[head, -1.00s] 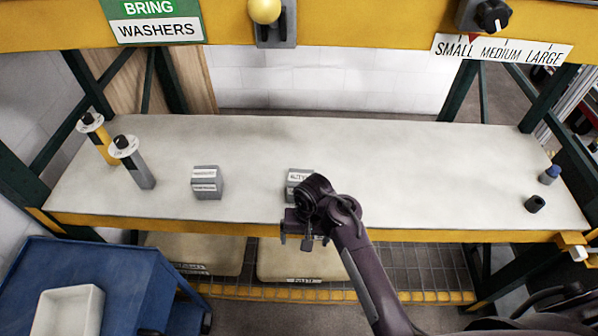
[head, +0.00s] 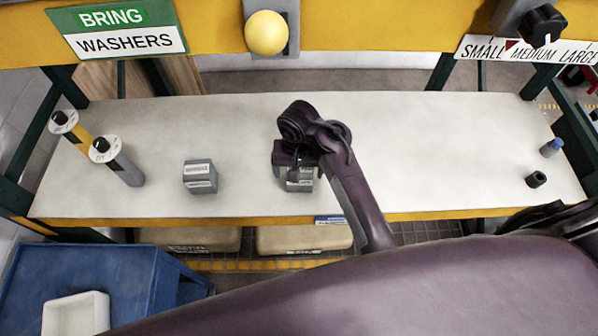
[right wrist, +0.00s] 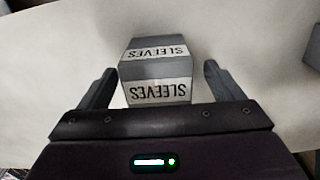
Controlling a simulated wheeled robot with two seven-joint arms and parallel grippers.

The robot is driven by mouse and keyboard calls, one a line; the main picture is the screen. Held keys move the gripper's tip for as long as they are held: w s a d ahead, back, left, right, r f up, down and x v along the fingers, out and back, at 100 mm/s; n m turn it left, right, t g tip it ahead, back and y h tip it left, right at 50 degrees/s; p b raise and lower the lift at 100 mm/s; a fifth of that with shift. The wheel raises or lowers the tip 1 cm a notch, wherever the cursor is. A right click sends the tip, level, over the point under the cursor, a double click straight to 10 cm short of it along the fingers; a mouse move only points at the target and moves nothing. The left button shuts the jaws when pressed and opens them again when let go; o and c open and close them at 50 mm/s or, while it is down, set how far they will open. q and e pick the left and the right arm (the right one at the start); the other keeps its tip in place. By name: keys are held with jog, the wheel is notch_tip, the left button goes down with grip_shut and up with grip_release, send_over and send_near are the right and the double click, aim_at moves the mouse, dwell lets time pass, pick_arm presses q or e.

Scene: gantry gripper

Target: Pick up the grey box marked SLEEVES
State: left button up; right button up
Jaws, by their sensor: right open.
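The grey box marked SLEEVES (right wrist: 158,70) stands on the pale bench top. In the right wrist view its two white labels read upside down. My right gripper (right wrist: 158,80) is open, with one finger on each side of the box and a visible gap at both sides. In the head view my right gripper (head: 296,168) is over the box (head: 302,186) and hides much of it. My left gripper is not in view.
Another grey labelled box (head: 200,177) stands to the left on the bench (head: 420,150). Two tall posts (head: 118,163) stand farther left. A dark cylinder (head: 536,180) and a blue-topped item (head: 551,148) are at the right end. A yellow beam (head: 370,28) spans above.

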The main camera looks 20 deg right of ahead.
jog(key=f, duration=0.4)
jog(key=shift+w+d, duration=0.25)
jog(key=shift+d, duration=0.05)
jog(key=shift+f, duration=0.5)
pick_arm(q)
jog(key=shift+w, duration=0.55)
pick_arm(e)
jog(key=shift+a, duration=0.1)
jog(key=c, duration=1.3)
jog(key=shift+o, duration=0.2)
jog(key=shift+r, duration=0.1)
